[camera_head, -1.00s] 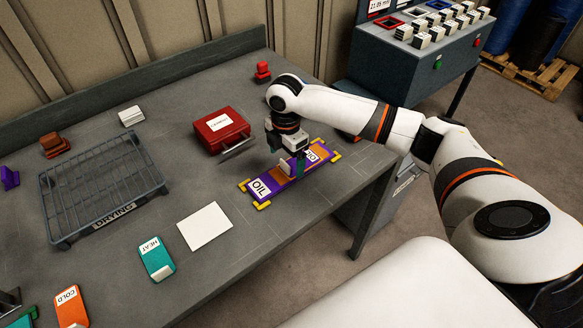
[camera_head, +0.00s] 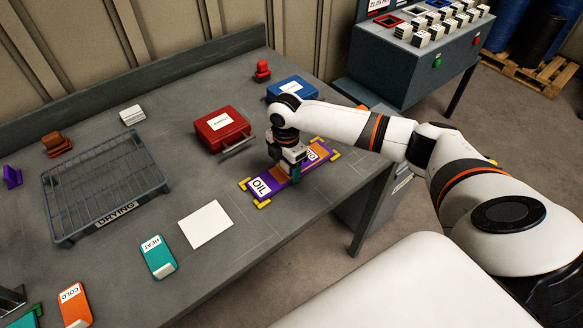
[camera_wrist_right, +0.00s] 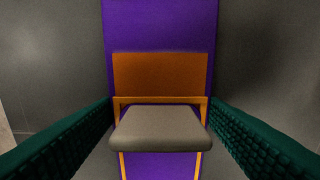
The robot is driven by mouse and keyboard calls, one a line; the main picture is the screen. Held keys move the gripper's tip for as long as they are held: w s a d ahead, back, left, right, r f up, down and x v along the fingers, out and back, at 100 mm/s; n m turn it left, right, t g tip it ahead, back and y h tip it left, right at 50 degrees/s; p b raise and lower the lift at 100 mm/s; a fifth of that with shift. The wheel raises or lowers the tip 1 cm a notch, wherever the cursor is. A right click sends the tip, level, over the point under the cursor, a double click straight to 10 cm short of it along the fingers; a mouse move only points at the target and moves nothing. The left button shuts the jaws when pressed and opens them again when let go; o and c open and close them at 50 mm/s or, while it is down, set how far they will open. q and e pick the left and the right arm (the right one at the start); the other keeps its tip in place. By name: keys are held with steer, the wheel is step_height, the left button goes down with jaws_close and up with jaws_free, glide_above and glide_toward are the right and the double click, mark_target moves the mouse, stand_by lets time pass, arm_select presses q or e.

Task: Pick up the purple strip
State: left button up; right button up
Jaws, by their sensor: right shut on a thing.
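The purple strip (camera_head: 261,196) lies on the bench with a white OIL label at its near left end and another label at its far end. Yellow corner brackets sit around it. My right gripper (camera_head: 287,172) is down over the strip's middle. In the right wrist view the purple strip (camera_wrist_right: 160,28) runs lengthwise under the gripper, with an orange patch and a grey block (camera_wrist_right: 160,128) on it. My green-padded right fingers (camera_wrist_right: 160,110) are at the strip's two sides, shut on it. My left gripper is not in view.
A red case (camera_head: 222,130) and a blue case (camera_head: 292,90) stand behind the strip. A white card (camera_head: 206,224), a HEAT pad (camera_head: 158,257), a COLD pad (camera_head: 74,305) and a DRYING rack (camera_head: 105,185) lie to the left. The bench's front edge is close to the strip.

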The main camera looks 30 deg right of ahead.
steer(key=shift+r, duration=0.1)
step_height(320, 180, up, 10)
steer(key=b, duration=0.1)
stand_by(0.3)
